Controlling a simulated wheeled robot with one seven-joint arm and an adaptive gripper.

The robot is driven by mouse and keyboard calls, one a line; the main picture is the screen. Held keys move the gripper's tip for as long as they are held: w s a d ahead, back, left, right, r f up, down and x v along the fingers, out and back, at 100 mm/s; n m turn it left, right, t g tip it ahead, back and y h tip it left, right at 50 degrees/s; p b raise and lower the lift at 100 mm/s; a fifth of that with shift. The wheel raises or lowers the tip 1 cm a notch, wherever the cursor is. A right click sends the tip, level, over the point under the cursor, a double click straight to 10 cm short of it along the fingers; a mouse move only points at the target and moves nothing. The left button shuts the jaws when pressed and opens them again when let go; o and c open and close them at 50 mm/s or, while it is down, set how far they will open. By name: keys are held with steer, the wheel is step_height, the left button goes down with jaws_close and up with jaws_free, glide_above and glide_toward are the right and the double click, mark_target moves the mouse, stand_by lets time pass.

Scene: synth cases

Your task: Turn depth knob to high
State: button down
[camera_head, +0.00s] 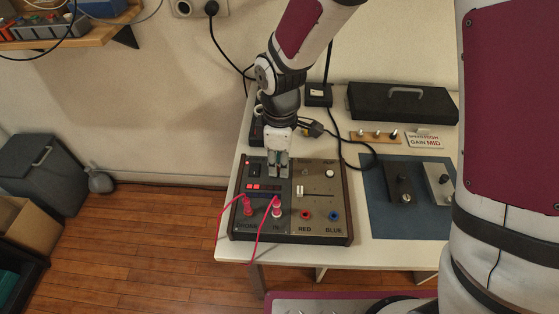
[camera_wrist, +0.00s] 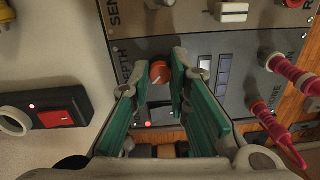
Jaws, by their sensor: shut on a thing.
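The synth case (camera_head: 322,228) stands on the white table, its dark panel facing up. My gripper (camera_head: 278,174) points down at the upper left part of the panel and hides the knob there in the head view. In the wrist view the orange-red depth knob (camera_wrist: 160,73) has a pale pointer line and sits between the green-padded fingertips, which are shut on it. The scale marks around the knob are hidden by the fingers.
Pink cables (camera_head: 247,205) plug into jacks near the knob. A red rocker switch (camera_wrist: 56,118) lies left in the wrist view. A sign (camera_head: 425,141) reads "GAIN MID". A blue mat (camera_head: 376,208) with two small boxes and a black case (camera_head: 400,103) fill the table's right.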

steer(key=m, duration=0.4)
steer(key=shift+m+p, duration=0.3)
steer(key=shift+p, duration=0.05)
steer(key=m+p, duration=0.1)
steer(key=m, duration=0.3)
steer(key=shift+s+m, duration=0.1)
steer(key=shift+m, duration=0.2)
steer(key=m+p, duration=0.1)
steer(key=m, duration=0.3)
steer(key=shift+m+p, duration=0.3)
steer(key=m+p, duration=0.2)
steer(key=m, duration=0.2)
steer(key=shift+r, duration=0.1)
steer(key=m+p, duration=0.3)
steer(key=m, duration=0.2)
steer(key=shift+t, duration=0.3)
steer(key=m+p, duration=0.3)
steer(key=m, duration=0.1)
steer(key=shift+m, duration=0.3)
steer(key=m+p, duration=0.2)
steer(key=m, duration=0.2)
steer(key=m+p, duration=0.1)
steer(key=m, duration=0.3)
steer(key=shift+m, duration=0.3)
